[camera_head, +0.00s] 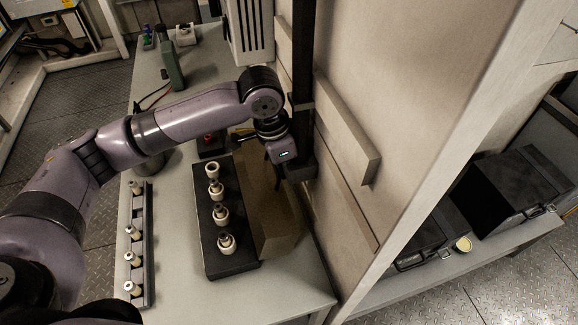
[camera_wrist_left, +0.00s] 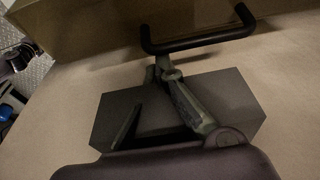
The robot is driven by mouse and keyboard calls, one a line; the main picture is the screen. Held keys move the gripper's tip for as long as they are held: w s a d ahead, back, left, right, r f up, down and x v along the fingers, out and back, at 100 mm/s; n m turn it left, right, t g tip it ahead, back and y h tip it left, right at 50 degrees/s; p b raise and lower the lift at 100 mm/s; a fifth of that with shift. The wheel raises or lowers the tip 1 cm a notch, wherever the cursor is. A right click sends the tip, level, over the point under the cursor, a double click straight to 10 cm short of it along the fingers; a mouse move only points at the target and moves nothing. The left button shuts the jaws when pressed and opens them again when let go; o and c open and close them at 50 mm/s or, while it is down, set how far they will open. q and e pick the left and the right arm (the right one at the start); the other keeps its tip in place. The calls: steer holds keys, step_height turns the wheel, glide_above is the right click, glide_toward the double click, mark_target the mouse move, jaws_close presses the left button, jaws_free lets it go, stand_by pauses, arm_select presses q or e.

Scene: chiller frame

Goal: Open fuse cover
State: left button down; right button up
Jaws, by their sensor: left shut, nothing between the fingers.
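The fuse cover (camera_head: 272,205) is a tan-brown box-like panel beside the black fuse block (camera_head: 231,263), between it and the wall. Several white fuses (camera_head: 221,212) stand exposed on the block. In the left wrist view the cover (camera_wrist_left: 85,25) spans the top, with a black bar handle (camera_wrist_left: 200,40) on it. My left gripper (camera_wrist_left: 160,62) is shut and empty, its fingertips just below the handle's left end; whether they touch it I cannot tell. In the head view the fingers are mostly hidden behind the wrist, at the cover's far end. My right gripper is not in view.
A narrow rack (camera_head: 148,250) with several fuses lies along the table's left side. A red button (camera_head: 208,139) sits beyond the block. A green device (camera_head: 172,62) stands farther back. The cabinet wall (camera_head: 385,110) with raised rails closes off the right side.

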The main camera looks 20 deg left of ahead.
arm_select(q)
steer(key=shift+s+a+r+t+h+p, duration=0.25)
steer(key=shift+s+a+r+h+p, duration=0.15)
steer(key=shift+a+r+p, duration=0.15)
steer(key=shift+s+a+r+t+h+p, duration=0.3)
steer(key=shift+s+a+p, duration=0.15)
steer(key=shift+a, duration=0.15)
steer(key=shift+s+a+r+t+h, duration=0.2)
steer(key=shift+a+r+t+h, duration=0.05)
steer(key=shift+a+h, duration=0.15)
steer(key=shift+d, duration=0.1)
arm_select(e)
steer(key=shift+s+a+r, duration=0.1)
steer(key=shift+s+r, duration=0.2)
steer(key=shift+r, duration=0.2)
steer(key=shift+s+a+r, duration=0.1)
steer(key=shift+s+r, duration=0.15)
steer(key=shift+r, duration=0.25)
arm_select(q)
steer(key=shift+w, duration=0.1)
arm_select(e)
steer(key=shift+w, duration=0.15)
arm_select(q)
steer(key=shift+r, duration=0.15)
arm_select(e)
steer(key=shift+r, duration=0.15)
